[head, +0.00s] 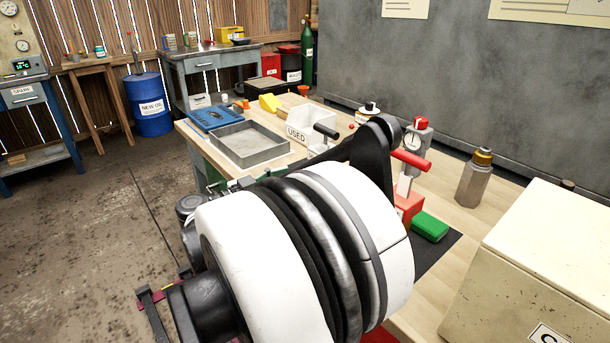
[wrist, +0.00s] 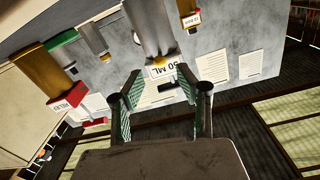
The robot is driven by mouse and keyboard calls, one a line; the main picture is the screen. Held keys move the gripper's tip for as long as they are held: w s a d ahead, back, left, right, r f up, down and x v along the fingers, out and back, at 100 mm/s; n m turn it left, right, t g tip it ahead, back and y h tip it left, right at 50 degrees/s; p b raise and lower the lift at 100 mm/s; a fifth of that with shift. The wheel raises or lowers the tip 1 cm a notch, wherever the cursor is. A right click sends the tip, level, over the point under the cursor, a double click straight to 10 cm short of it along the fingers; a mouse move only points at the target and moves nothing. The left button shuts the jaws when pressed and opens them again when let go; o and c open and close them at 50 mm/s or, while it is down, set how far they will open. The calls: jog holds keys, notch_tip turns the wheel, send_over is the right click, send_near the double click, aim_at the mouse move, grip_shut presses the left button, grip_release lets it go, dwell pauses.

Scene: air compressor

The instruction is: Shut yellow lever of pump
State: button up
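I cannot make out a yellow lever with certainty in either view. In the head view, a device with a round gauge (head: 412,141) and a red handle (head: 411,160) stands on the workbench behind my arm; its lower part is partly hidden. I cannot tell whether it is the pump.
A grey bottle with a yellow-brown cap (head: 474,182) and a green block (head: 429,226) are on the bench right of my arm. A large cream box (head: 540,265) fills the lower right. A grey tray (head: 250,158) and a white USED bin (head: 312,130) stand left of the gauge device.

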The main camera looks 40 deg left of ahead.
jog(key=b+x, duration=0.1)
jog(key=x, duration=0.5)
grip_shut()
